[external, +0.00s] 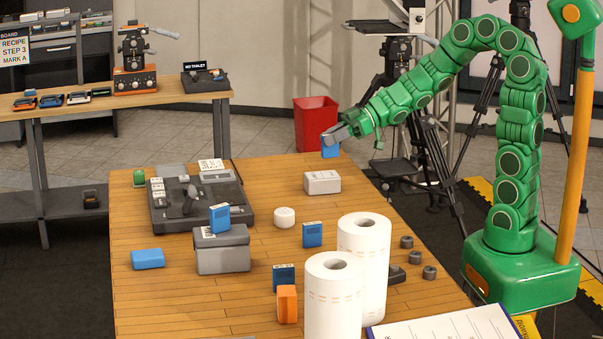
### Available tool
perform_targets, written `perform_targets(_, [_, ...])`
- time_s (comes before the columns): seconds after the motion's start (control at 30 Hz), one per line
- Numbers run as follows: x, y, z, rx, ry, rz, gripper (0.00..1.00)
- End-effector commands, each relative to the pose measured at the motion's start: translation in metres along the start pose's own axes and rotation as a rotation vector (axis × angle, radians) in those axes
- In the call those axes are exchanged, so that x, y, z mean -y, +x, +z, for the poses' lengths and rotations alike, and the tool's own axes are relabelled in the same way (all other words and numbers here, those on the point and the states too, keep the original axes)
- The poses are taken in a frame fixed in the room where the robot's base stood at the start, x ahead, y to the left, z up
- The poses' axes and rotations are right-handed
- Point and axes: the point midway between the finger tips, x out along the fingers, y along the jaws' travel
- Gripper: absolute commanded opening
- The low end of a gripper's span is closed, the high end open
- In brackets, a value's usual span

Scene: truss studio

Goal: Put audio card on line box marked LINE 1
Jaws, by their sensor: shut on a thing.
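My gripper (332,138) is shut on a small blue card (331,151). It holds the card upright over the far part of the wooden table, above and behind a pale grey box (322,182) in the picture. Another blue card (312,235) stands on the table right of that box. A darker blue card (283,277) stands further forward. I cannot read which box is marked LINE 1, nor tell which card is the audio card.
Two white paper rolls (333,300) stand at the front right of the table. A dark console (197,205) fills the back left. A white round puck (284,218), a blue block (148,259), an orange block (287,304) and several grey rings (415,257) also lie there.

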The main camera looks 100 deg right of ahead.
Motion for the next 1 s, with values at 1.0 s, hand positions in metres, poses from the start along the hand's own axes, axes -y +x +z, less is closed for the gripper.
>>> perform_targets(1.0, [-0.024, -0.108, -0.001, 0.005, -0.097, -0.234, 0.0])
